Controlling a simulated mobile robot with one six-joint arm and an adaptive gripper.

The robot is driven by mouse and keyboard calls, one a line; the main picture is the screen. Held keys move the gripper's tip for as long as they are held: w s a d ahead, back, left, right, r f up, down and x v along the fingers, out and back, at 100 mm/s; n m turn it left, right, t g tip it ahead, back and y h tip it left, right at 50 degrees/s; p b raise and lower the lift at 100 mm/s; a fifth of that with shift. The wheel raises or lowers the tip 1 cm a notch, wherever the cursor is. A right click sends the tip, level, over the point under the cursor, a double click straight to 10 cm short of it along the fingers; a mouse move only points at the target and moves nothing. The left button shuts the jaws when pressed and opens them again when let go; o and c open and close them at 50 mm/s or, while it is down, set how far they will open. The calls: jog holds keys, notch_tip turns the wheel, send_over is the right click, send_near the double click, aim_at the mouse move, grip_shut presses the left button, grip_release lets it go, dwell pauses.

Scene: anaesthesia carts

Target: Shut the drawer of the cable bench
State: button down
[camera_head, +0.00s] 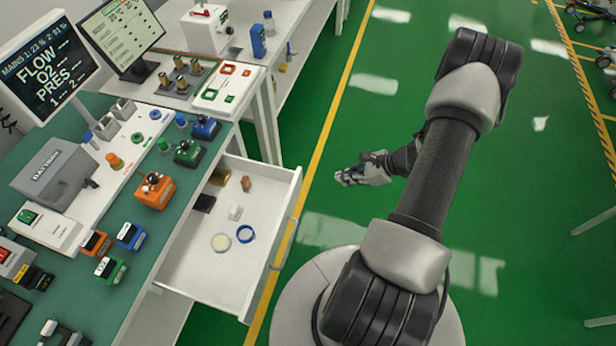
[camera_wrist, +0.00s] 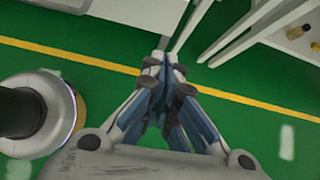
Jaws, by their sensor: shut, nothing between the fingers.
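The cable bench (camera_head: 95,215) has a green top and stands at the left in the head view. Its white drawer (camera_head: 190,265) is pulled out towards the aisle, with a grey handle (camera_head: 282,246) on its front. My gripper (camera_head: 342,180) is beyond the drawer front, to its right in the picture, over the floor and apart from it. In the wrist view my gripper (camera_wrist: 165,62) has its fingers together with nothing between them. A white edge at the top left of that view may be the drawer; I cannot tell.
The drawer holds a blue ring (camera_head: 246,234), a pale disc (camera_head: 221,242) and several small blocks. Another white bench (camera_head: 293,30) stands farther back. Green floor with a yellow line (camera_head: 322,140) is clear around my gripper.

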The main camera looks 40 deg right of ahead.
jog(key=f, duration=0.1)
jog(key=b, duration=0.3)
send_near(301, 186)
jog(key=shift+m, duration=0.3)
jog(key=x, duration=0.4)
jog(key=shift+a, duration=0.2)
